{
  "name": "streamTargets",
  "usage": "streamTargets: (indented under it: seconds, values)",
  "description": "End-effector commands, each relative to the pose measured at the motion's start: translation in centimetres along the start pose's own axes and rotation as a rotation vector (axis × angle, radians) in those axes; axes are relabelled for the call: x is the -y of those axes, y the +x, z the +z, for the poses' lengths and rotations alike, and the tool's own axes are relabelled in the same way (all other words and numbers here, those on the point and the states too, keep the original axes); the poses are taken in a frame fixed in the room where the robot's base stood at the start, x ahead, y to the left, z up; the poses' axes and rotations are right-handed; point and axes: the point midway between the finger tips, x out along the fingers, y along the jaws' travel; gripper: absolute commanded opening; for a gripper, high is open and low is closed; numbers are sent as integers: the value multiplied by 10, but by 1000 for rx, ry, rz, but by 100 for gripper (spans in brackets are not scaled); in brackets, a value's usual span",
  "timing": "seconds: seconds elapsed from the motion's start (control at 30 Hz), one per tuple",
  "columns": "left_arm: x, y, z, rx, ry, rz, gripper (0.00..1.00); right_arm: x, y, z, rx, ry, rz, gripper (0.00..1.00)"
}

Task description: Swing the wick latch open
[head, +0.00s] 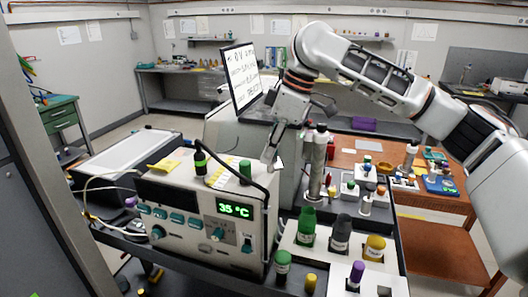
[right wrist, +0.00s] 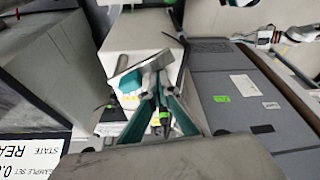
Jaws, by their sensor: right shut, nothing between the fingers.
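My right gripper (head: 270,157) comes in from the right in the head view and points down above the back right of the beige instrument (head: 200,235), next to the green-capped bottle. Its fingers are closed with nothing between them. In the right wrist view the teal-sided fingers of my right gripper (right wrist: 153,78) come together near the middle. I cannot clearly single out a wick latch in either view. My left gripper is not in view.
A black cable (head: 245,170) arcs over the instrument top, beside a green-capped bottle (head: 245,170). Labelled bottles, including a green one (head: 306,228), stand in a white rack to the right. A tall grey cylinder (head: 315,165) stands behind them.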

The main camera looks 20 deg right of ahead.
Motion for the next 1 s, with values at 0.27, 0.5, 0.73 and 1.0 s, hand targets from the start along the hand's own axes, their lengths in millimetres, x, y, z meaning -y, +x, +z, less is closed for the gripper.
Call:
streamTargets:
  seconds: [0.27,0.5,0.73,1.0]
  values:
    - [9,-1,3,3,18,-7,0,-3,-6,16,1,2,2,0]
    - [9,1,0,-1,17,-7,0,-6,-9,26,1,2,1,0]
    - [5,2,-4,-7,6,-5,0,-9,-11,32,2,2,2,0]
    - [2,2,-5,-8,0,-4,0,-11,-12,35,4,4,5,0]
